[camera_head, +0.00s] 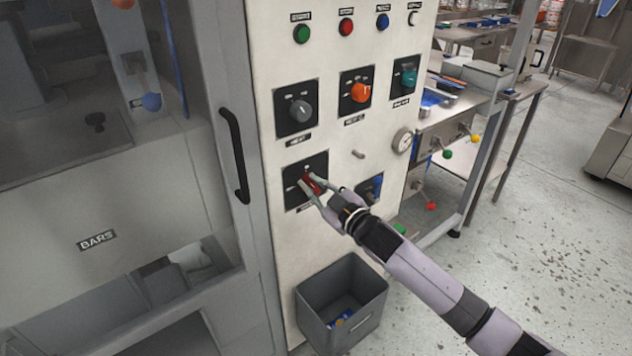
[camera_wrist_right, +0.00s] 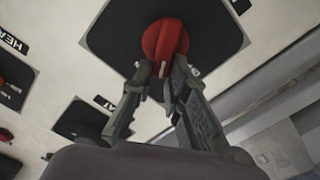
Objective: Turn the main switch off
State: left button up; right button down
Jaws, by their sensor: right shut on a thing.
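The main switch is a red rotary knob (camera_head: 313,183) on a black square plate (camera_head: 291,172), low on the white control panel. In the right wrist view the red knob (camera_wrist_right: 165,44) stands at the top centre, between and beyond the fingertips. My right gripper (camera_head: 324,187) reaches in from the lower right and is shut on the red knob; its fingertips (camera_wrist_right: 163,76) partly cover the knob's near end. The plate's lettering is too small to read and partly hidden by the gripper. My left gripper is not in view.
Above are a grey knob (camera_head: 300,111), an orange knob (camera_head: 361,92) and a teal knob (camera_head: 408,77). A blue knob (camera_head: 375,187) sits close right of my gripper. A black door handle (camera_head: 234,155) is left.

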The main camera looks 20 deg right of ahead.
jog(key=n, duration=0.4)
jog(key=f+n, duration=0.1)
jog(key=n, duration=0.2)
jog(key=a+f+n, duration=0.1)
jog(key=n, duration=0.3)
jog(key=shift+s+f+n, duration=0.1)
jog(key=shift+s+n, duration=0.1)
jog(key=shift+n, duration=0.1)
dwell(0.4)
jog(key=c, duration=1.6)
grip_release()
jog(key=shift+o, duration=0.2)
jog(key=v, duration=1.2)
